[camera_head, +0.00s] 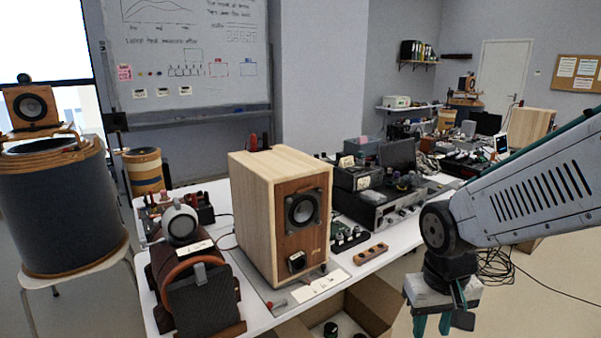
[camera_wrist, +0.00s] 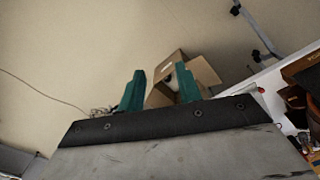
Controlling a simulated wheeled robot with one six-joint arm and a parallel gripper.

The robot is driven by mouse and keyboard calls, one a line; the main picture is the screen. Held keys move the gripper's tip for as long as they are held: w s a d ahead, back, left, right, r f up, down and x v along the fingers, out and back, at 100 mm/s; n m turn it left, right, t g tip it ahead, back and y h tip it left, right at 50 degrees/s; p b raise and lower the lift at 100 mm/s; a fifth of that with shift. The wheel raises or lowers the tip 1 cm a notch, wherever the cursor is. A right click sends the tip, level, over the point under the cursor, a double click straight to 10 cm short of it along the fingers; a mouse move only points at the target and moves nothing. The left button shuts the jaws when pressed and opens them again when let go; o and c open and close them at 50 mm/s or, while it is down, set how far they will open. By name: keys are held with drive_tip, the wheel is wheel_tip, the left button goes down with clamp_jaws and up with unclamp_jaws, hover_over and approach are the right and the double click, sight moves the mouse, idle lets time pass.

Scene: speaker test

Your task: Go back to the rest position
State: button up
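My gripper (camera_head: 432,322) hangs down at the right of the head view, in front of the table's right edge and to the right of the cardboard box. Its two green fingers are apart with nothing seen between them. In the wrist view my gripper (camera_wrist: 160,88) also shows its green fingers spread, with floor and part of the cardboard box (camera_wrist: 203,70) behind them. The fingertips are partly cut off at the bottom of the head view.
A white table (camera_head: 215,195) bears a wooden speaker (camera_head: 255,215), a dark cylindrical device (camera_head: 195,290) and electronics (camera_head: 385,205). An open cardboard box (camera_head: 375,300) stands on the floor by the table. A cable (camera_head: 495,265) shows behind my gripper. Floor at the right is mostly clear.

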drive_tip(key=s+d+r, duration=0.3)
drive_tip(key=s+r, duration=0.8)
drive_tip(key=s, duration=0.2)
drive_tip(key=shift+s+d+r+m+t+y, duration=0.2)
drive_tip(key=shift+d+m+t+y, duration=0.1)
drive_tip(key=shift+t, duration=0.1)
